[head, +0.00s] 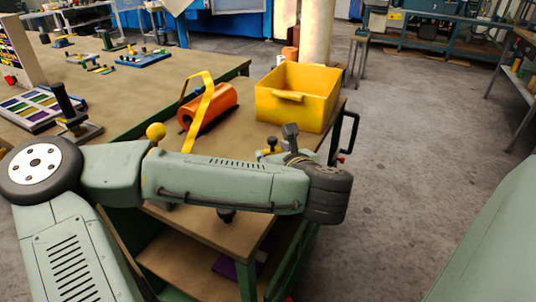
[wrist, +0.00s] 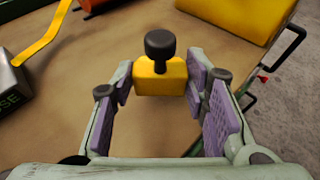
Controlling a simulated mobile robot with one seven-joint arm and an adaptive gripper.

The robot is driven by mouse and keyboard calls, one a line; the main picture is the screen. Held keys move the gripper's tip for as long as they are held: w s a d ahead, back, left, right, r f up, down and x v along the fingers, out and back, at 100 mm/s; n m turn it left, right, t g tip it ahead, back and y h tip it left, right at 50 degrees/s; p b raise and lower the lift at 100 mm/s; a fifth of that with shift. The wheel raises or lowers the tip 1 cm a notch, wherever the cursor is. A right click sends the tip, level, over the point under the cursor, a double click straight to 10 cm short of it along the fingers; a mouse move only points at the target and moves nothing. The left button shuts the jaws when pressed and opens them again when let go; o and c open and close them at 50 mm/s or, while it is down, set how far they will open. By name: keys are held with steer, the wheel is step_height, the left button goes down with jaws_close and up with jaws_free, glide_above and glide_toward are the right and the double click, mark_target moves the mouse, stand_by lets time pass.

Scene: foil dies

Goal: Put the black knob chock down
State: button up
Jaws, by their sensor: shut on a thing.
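The black knob chock (wrist: 160,72) is a yellow block with a black mushroom-shaped knob on top. In the wrist view it sits upright between the purple-padded fingertips of my gripper (wrist: 157,84), which is shut on it. The brown worktop (wrist: 155,130) lies below. I cannot tell whether the chock's underside touches the worktop. In the head view my arm crosses in front of the worktop (head: 222,138) and hides most of the gripper. A small yellow piece shows just behind the arm there, too covered to identify.
A yellow bin (head: 297,97) stands at the worktop's far right corner. An orange roll (head: 208,107) with a yellow strap lies left of it. A crank handle (head: 348,135) sticks out at the right edge. A grey lettered block (wrist: 12,88) is left in the wrist view.

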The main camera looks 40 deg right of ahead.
steer(key=shift+w+d, duration=0.15)
steer(key=shift+w, duration=0.7)
steer(key=f, duration=0.1)
steer(key=w+f+p, duration=0.1)
steer(key=f, duration=0.1)
steer(key=shift+w+d+f, duration=0.15)
steer(key=shift+f, duration=0.25)
steer(key=shift+f, duration=0.25)
steer(key=o, duration=1.2)
steer(key=shift+r, duration=0.1)
steer(key=shift+r, duration=0.1)
